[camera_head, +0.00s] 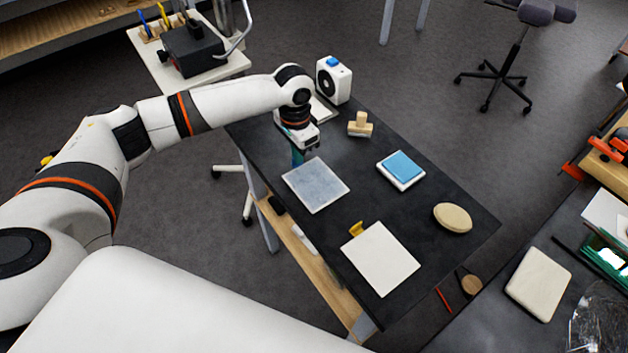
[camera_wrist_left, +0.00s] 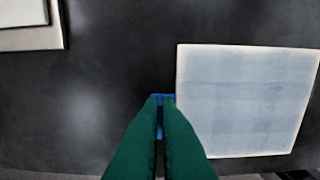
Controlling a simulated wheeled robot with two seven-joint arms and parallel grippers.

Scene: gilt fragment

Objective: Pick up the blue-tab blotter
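The blue-tab blotter is a pale grey-blue square pad (camera_head: 316,186) with a light rim, flat on the left part of the black table. It fills the right side of the left wrist view (camera_wrist_left: 245,100). Its blue tab (camera_wrist_left: 166,97) sticks out at the pad's left edge there. My left gripper (camera_head: 298,157) points down at the tab. In the left wrist view its green fingers (camera_wrist_left: 163,102) are nearly together, with blue showing in the narrow gap, so they look shut on the tab. The pad still appears flat on the table. My right gripper is not in view.
On the same table (camera_head: 362,210) are a white pad with a yellow tab (camera_head: 381,259), a blue-topped block (camera_head: 402,168), a beige oval (camera_head: 453,218), a wooden stamp-like piece (camera_head: 360,125) and a white fan-like box (camera_head: 333,79). Bare table lies between them.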

